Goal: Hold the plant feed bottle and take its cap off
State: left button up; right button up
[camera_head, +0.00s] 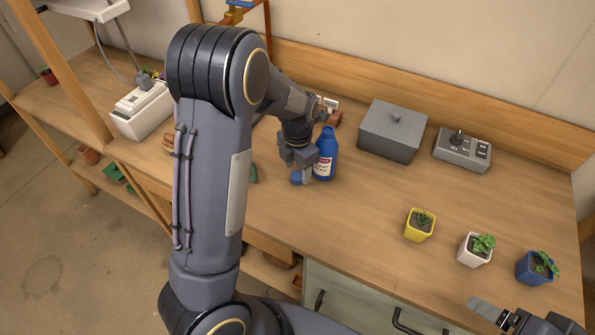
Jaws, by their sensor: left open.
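The blue plant feed bottle (326,158), with a white and red label, stands upright on the wooden bench. A small round blue piece that looks like its cap (296,177) is low at the bench, just left of the bottle's base. My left gripper (303,172) points down with its jaws open, directly beside the bottle's left side and close to the blue piece. Whether a finger touches either cannot be told. The bottle's top is small in view. My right gripper (487,309) shows only partly at the lower right edge, away from the bottle; its jaw state is unclear.
A grey lidded box (393,131) and a grey control box (462,150) stand at the back right. Yellow (417,231), white (470,255) and blue (530,270) plant pots line the front right. The bench between bottle and pots is clear. My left arm hides the bench's left part.

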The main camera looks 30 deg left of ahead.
aim_at(297, 175)
pick_arm(q)
notch_tip(297, 175, up, 10)
jog(key=f, duration=0.1)
jog(key=s+d+r+m+t+h, duration=0.2)
jog(key=s+r+m, duration=0.1)
jog(key=s+m, duration=0.8)
jog(key=s+d+r+m+t+h, duration=0.1)
jog(key=s+d+r+m+t, duration=0.2)
jog(key=s+m, duration=0.9)
jog(key=m, duration=0.6)
jog(key=shift+s+d+r+m+t+h, duration=0.15)
jog(key=shift+s+m+t+h, duration=0.15)
jog(key=shift+h, duration=0.1)
